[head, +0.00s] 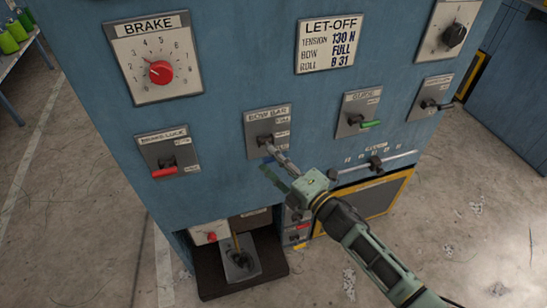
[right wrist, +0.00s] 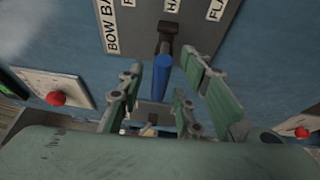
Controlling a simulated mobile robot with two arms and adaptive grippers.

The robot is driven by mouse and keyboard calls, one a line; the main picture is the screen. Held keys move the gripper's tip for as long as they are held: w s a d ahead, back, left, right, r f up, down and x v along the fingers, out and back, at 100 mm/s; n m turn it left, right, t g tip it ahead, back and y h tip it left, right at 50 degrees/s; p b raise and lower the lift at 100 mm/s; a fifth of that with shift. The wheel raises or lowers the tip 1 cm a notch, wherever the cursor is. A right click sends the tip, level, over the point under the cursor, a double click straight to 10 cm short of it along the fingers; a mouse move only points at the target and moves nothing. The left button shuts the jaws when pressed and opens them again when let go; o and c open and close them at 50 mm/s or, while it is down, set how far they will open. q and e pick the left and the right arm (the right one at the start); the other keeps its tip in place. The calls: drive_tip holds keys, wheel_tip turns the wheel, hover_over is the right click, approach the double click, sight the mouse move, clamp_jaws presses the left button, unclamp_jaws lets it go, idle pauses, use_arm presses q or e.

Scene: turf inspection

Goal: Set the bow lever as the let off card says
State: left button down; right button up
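The let-off card (head: 329,44) reads tension 130 N, bow FULL, roll B 31. The bow bar panel (head: 258,120) is on the blue cabinet front. In the right wrist view its lever (right wrist: 162,76) has a blue handle on a dark pivot, sticking out about level with the middle HA… label. The F… label is on the title side and FLA… on the other. My right gripper (head: 276,164) is at the lever, partly covering it in the head view. In the wrist view its fingers (right wrist: 165,78) are open, one each side of the handle with gaps. My left gripper is out of view.
The brake dial (head: 160,72), the red brake lock lever (head: 164,171) and the green guide lever (head: 371,124) are around the bow bar panel. A slider (head: 375,162) is at lower right. A dark tray (head: 274,266) juts out below.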

drive_tip(key=shift+w+a, duration=0.25)
drive_tip(key=shift+w, duration=0.1)
drive_tip(key=shift+c, duration=0.4)
clamp_jaws()
